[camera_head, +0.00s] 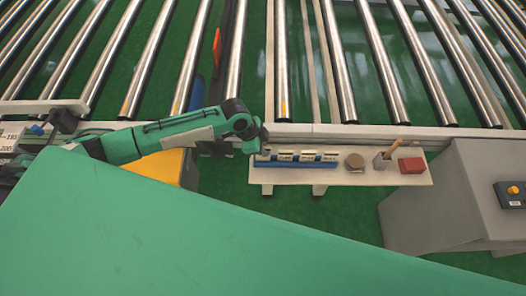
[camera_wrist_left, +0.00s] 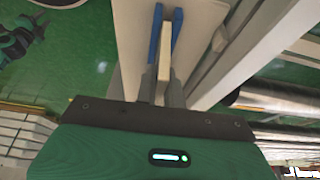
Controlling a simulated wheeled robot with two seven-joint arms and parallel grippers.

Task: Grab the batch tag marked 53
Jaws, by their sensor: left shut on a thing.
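Several small pale batch tags stand in a blue rack (camera_head: 295,164) on a narrow white shelf (camera_head: 350,179); one is the middle tag (camera_head: 308,155). Their print is too small for me to read. My left gripper (camera_head: 263,152) is at the left end of the rack. In the left wrist view, my left gripper (camera_wrist_left: 162,88) is shut on a pale tag (camera_wrist_left: 164,65), seen edge-on between the two fingers, with the blue rack (camera_wrist_left: 155,32) right behind it. The tag's marked face is hidden. My right gripper is not in view.
On the shelf to the right of the rack are a round brown object (camera_head: 355,161), a cup (camera_head: 382,161) with a stick in it and a red block (camera_head: 411,165). A roller conveyor (camera_head: 283,70) runs behind. A grey cabinet (camera_head: 440,190) stands at the right.

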